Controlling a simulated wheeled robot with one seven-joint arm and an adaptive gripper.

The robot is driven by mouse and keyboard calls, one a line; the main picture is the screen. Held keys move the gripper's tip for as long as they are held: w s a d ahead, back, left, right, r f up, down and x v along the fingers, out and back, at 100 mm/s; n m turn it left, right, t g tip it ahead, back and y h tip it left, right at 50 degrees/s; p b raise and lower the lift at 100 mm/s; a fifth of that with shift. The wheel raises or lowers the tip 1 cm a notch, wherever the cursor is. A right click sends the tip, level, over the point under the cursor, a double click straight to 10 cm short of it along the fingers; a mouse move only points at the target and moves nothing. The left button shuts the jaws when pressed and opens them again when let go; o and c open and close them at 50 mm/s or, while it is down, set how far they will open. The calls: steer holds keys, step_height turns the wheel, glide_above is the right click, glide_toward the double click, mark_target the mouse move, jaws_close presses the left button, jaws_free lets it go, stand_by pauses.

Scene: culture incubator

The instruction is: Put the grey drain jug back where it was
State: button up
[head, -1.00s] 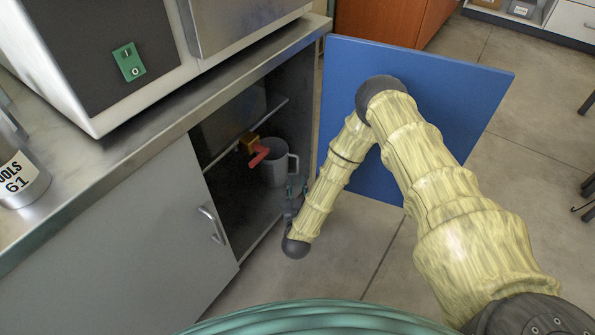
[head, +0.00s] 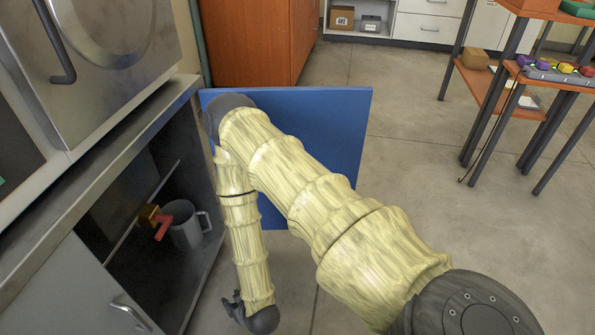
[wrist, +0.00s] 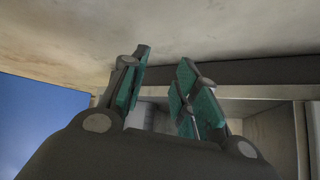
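The grey drain jug (head: 186,229) stands upright inside the open cupboard under the bench, its handle towards the right. A brass valve (head: 152,215) with a red lever (head: 163,226) is just left of its rim, on a pipe. My gripper (head: 232,303) is outside the cupboard opening, in front of and below the jug in the picture, and apart from it. In the wrist view my gripper's green-padded fingers (wrist: 165,92) are spread with nothing between them. I cannot make out the jug for certain in the wrist view.
A blue door (head: 325,130) stands open behind my arm. A grey door with a handle (head: 130,312) covers the cupboard's left part. The steel bench edge (head: 150,112) overhangs the opening. Open floor (head: 400,190) lies to the right, with orange-topped tables (head: 540,82) beyond.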

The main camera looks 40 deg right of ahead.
steer(key=s+d+r+g, duration=0.2)
steer(key=s+d+g, duration=0.1)
steer(key=s, duration=0.8)
steer(key=s+d+r+g, duration=0.2)
steer(key=s+g, duration=0.3)
steer(key=s, duration=0.6)
steer(key=shift+s+d+g+h, duration=0.3)
steer(key=shift+d+g+h, duration=0.1)
steer(key=shift+d, duration=0.4)
